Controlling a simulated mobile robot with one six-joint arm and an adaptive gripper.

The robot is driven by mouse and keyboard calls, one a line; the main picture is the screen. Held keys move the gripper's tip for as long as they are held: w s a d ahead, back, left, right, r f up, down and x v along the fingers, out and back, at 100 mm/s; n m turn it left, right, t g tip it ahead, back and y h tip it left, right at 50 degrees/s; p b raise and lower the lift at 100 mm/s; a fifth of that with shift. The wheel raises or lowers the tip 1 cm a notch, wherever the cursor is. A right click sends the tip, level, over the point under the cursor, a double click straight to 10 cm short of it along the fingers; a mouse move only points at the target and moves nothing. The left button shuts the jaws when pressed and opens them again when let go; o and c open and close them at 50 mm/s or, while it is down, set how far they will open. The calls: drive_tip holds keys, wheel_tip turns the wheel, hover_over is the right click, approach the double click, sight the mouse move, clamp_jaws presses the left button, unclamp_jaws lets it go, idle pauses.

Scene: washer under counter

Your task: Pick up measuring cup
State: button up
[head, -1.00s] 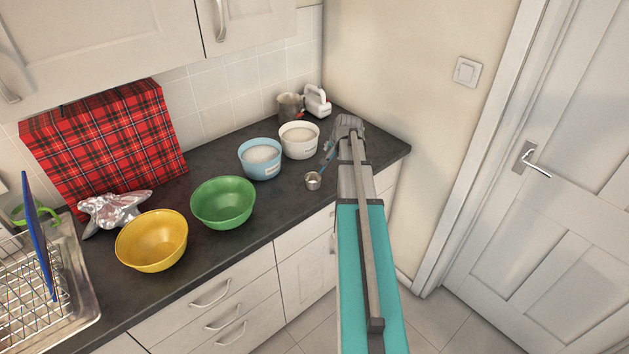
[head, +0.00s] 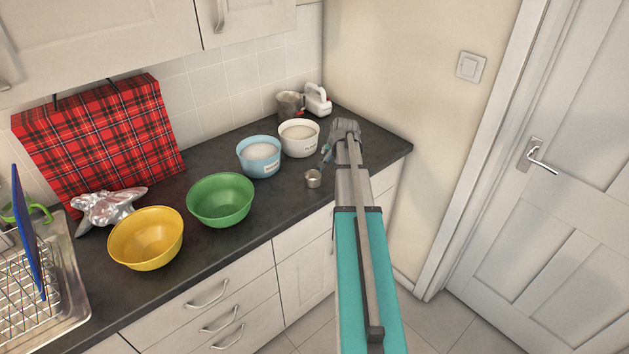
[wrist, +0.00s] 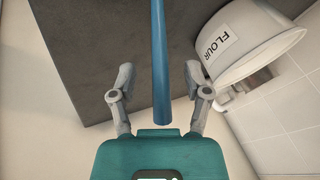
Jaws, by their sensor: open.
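The measuring cup is a small metal cup (head: 313,178) with a blue handle, near the front edge of the dark counter. Its handle runs back toward my gripper and is mostly hidden in the head view. In the wrist view the blue handle (wrist: 160,60) runs lengthwise between the two fingers of my gripper (wrist: 160,75). The fingers are open, with a gap on each side of the handle. The cup end is outside the wrist view.
A white flour bowl (head: 299,140) stands close by, with a blue bowl (head: 259,158) beside it. A metal mug (head: 290,104) and a white appliance (head: 317,98) stand in the corner. Green (head: 221,201) and yellow (head: 146,239) bowls are left. The wall (head: 420,90) is close on the right.

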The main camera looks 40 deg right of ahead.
idle(0.6)
clamp_jaws()
